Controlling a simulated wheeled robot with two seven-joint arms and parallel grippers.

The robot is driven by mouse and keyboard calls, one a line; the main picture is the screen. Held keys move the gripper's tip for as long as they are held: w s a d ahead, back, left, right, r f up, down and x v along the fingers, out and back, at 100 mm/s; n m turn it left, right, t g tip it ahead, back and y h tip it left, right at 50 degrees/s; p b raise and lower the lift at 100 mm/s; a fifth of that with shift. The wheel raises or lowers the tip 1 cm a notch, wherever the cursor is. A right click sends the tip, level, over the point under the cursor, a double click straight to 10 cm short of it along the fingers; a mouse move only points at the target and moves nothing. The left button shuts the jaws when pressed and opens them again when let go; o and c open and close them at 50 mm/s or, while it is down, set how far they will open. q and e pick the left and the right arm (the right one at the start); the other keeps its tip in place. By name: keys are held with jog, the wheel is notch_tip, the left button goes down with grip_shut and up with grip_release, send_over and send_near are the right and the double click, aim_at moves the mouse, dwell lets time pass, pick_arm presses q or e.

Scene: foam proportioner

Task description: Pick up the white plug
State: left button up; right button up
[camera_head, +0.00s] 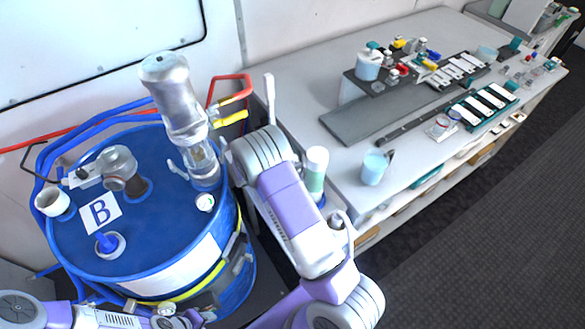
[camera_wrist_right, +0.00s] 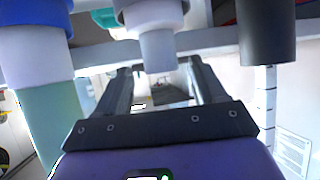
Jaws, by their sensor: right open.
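A white stepped cylinder, which looks like the white plug (camera_wrist_right: 157,45), is at the top middle of the right wrist view. Its narrow lower end is in line with the gap between my right gripper's fingers (camera_wrist_right: 160,68). The right gripper is open and I see nothing held in it. In the head view my right arm stands beside the drum, and its fingers are hard to make out. A small white cap (camera_head: 205,202) sits on the blue drum (camera_head: 150,195); I cannot tell if it is the same piece. My left arm is at the bottom left, its jaws unclear.
The drum also carries a clear pump (camera_head: 180,95), a metal fitting (camera_head: 118,165), a white cup (camera_head: 52,202) and a blue plug (camera_head: 107,242). A white-topped green cylinder (camera_head: 316,172) stands by the right arm. The bench (camera_head: 290,60) holds a beaker (camera_head: 375,168) and several small parts.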

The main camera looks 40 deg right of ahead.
jog(key=x, duration=0.4)
jog(key=shift+w+d+f, duration=0.1)
jog(key=shift+w+f, duration=0.05)
jog(key=c, duration=1.1)
